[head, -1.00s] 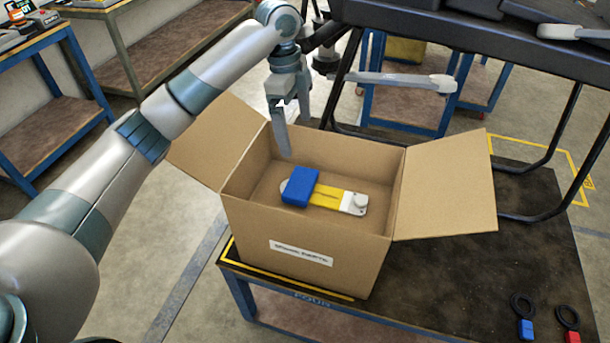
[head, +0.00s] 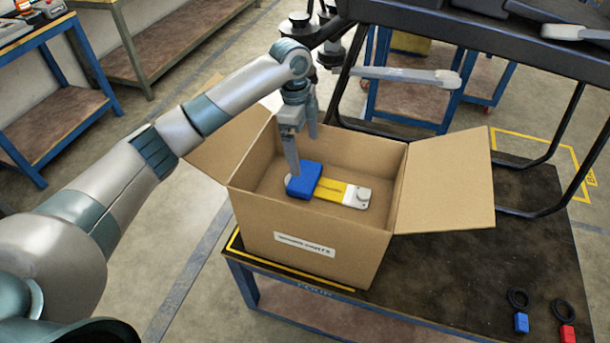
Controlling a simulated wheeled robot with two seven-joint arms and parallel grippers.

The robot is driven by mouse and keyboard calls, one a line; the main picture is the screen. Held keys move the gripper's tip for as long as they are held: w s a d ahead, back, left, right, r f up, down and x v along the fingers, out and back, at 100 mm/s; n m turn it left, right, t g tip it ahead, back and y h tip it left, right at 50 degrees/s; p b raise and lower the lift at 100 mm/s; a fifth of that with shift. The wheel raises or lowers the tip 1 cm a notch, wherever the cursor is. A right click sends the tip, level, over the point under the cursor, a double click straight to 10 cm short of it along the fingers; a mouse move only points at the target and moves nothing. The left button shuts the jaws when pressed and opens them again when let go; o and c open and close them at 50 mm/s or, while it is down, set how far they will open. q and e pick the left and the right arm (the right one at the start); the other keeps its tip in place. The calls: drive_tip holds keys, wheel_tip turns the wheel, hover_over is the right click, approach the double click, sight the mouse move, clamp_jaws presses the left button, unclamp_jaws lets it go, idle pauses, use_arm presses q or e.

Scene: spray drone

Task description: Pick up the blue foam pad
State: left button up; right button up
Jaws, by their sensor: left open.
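The blue foam pad (head: 304,181) lies inside the open cardboard box (head: 300,222), across the left part of a yellow and white part (head: 340,192). My left gripper (head: 303,155) points down into the box just above and behind the pad. Its fingers are apart, with nothing between them. The near fingertip comes down at the pad's back left edge; I cannot tell whether it touches the pad. My right gripper does not show.
The box stands on a dark table (head: 440,290) with its side flaps folded out. A black rack (head: 450,40) with a grey drone arm (head: 405,76) rises behind it. Blue (head: 521,322) and red (head: 567,335) tagged rings lie at the front right.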

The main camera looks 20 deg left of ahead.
sight(305, 175)
use_arm(q)
drive_tip(key=shift+d+f+p, duration=0.2)
drive_tip(key=shift+f+p, duration=0.2)
drive_tip(key=shift+f, duration=1.6)
drive_tip(key=shift+s+a+f+p, duration=0.1)
drive_tip(key=shift+a+f+p, duration=0.05)
drive_tip(key=shift+f+p, duration=0.5)
wheel_tip(305, 175, down, 3)
drive_tip(key=shift+a+f+p, duration=0.1)
drive_tip(key=shift+p, duration=0.45)
drive_tip(key=shift+f, duration=0.4)
drive_tip(key=shift+c, duration=0.3)
drive_tip(key=c, duration=0.7)
